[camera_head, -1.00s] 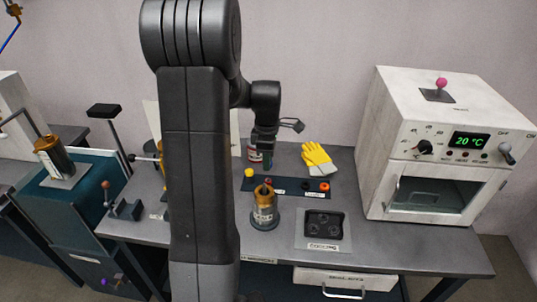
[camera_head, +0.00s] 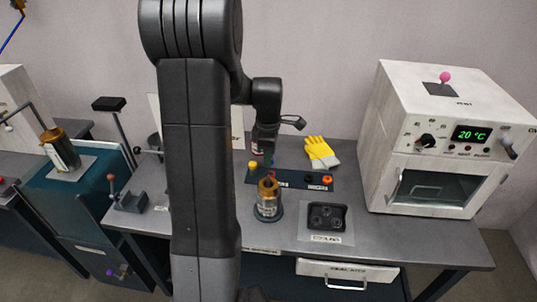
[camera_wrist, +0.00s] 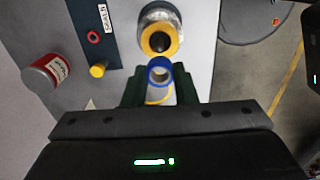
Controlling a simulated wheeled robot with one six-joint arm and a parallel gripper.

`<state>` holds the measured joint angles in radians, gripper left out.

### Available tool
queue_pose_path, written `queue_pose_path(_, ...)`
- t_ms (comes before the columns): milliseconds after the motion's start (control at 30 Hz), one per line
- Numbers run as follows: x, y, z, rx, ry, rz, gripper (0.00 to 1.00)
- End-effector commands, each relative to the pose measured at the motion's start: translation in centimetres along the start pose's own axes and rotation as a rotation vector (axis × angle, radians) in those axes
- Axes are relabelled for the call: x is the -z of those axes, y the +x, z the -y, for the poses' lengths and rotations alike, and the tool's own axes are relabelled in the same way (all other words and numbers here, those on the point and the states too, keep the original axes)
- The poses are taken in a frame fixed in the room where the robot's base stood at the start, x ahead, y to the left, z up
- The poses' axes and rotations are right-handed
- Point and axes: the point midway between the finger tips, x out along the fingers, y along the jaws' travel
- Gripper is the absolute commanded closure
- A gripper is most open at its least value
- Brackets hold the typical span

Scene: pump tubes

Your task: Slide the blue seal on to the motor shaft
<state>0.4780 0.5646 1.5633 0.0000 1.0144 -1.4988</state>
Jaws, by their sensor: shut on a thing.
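The blue seal (camera_wrist: 160,66) is a short ring between the green fingers of my gripper (camera_wrist: 160,88) in the wrist view. My gripper is shut on it. The motor (camera_wrist: 145,16) stands just beyond the seal, with a gold top and a dark shaft (camera_wrist: 160,42) in its middle. In that picture the seal's far edge lies close to the gold top; I cannot tell whether they touch. In the head view the motor (camera_head: 268,204) stands upright on the bench, and my gripper (camera_head: 264,158) is above and behind it. The seal is too small to make out there.
A dark seal strip (camera_head: 290,179) behind the motor holds yellow (camera_head: 252,165), black and orange (camera_head: 327,180) pieces. A red can (camera_wrist: 45,75) stands left in the wrist view. Yellow gloves (camera_head: 321,152), a cooling tray (camera_head: 338,236) and a white oven (camera_head: 432,185) lie to the right.

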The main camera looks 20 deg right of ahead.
Motion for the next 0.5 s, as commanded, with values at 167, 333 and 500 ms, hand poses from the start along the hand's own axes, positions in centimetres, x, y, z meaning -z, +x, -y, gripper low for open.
queue_pose_path(167, 0.0, 2.1, 0.0, -0.001, 0.000, 0.000, 0.97)
queue_pose_path(333, 0.0, 3.6, 0.0, 0.000, 0.000, 0.000, 0.97)
queue_pose_path(500, 0.0, 4.1, 0.0, -0.001, 0.000, 0.000, 0.97)
